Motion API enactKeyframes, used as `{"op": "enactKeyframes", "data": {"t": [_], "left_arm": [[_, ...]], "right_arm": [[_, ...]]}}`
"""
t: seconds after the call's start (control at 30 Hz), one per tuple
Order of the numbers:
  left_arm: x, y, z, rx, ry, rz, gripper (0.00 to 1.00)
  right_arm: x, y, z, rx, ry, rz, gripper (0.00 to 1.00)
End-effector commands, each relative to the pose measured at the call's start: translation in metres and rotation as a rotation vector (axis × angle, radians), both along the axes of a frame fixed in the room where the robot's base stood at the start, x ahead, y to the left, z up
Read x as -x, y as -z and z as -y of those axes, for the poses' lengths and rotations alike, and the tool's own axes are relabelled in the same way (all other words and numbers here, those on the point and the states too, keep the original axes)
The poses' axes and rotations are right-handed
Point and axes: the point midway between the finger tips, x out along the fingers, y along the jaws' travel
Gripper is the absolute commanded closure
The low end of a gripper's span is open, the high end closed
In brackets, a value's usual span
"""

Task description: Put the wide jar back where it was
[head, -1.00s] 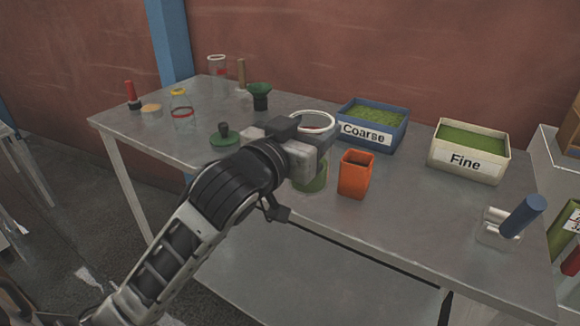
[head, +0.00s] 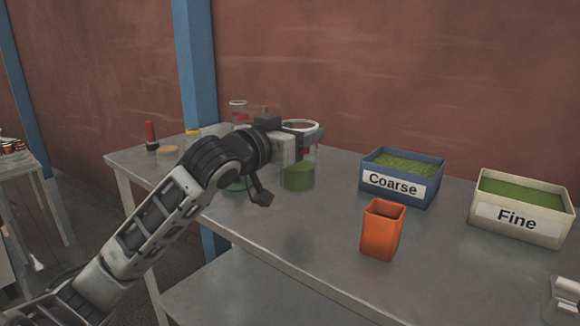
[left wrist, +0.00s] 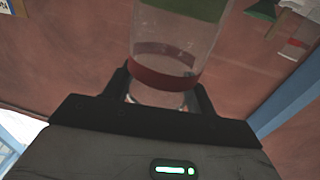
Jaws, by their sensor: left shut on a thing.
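The wide jar (head: 298,177) is clear with green powder in its bottom. My left gripper (head: 306,137) is shut on it near its white-looking rim and holds it roughly upright above the table, with a soft shadow below. In the left wrist view, the jar (left wrist: 178,30) shows its clear wall, a red band between the fingers and green powder at the top edge.
An orange square cup (head: 381,232) stands in front of the blue Coarse bin (head: 402,187). The cream Fine bin (head: 519,217) is at the right. A red-handled tool (head: 151,136) stands at the table's far left. My arm partly hides a green item and another clear jar. The front middle of the table (head: 310,225) is bare.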

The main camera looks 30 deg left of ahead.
Motion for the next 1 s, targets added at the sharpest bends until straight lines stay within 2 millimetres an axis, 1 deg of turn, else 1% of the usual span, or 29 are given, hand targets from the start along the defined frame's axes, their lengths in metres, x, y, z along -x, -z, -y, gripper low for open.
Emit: {"op": "enactKeyframes", "data": {"t": [0.03,0.1,0.27,0.37,0.43,0.53,0.6,0.87,0.97,1.0], "left_arm": [[-0.004,0.010,-0.007,-0.001,-0.003,-0.002,0.86],[-0.007,0.018,-0.013,-0.002,-0.002,0.000,0.86],[-0.011,0.026,-0.019,-0.001,-0.001,0.003,0.86],[-0.015,0.036,-0.026,-0.001,-0.002,0.001,0.86],[-0.015,0.050,-0.026,0.000,0.000,-0.001,0.86],[-0.015,0.061,-0.025,-0.001,0.000,0.002,0.86],[-0.015,0.064,-0.025,-0.002,0.000,0.003,0.86],[-0.015,0.064,-0.025,-0.002,0.001,0.004,0.86],[-0.015,0.067,-0.025,-0.001,0.001,0.004,0.86],[-0.015,0.068,-0.025,-0.001,0.001,0.003,0.38]], "right_arm": [[0.000,0.003,0.000,0.001,0.000,0.001,0.54],[0.000,0.003,0.000,0.002,-0.001,0.004,0.54],[0.000,0.000,0.000,0.001,-0.003,0.011,0.54],[-0.001,0.000,0.000,0.000,-0.003,0.016,0.54],[-0.001,0.001,0.000,0.001,-0.004,0.019,0.54],[-0.001,0.002,0.000,0.003,-0.005,0.019,0.54],[0.000,0.003,0.000,0.003,-0.005,0.018,0.54],[0.000,0.003,-0.001,0.003,-0.006,0.017,0.54],[0.000,0.004,-0.001,0.003,-0.006,0.017,0.54],[0.000,0.004,-0.001,0.003,-0.006,0.017,0.54]]}}
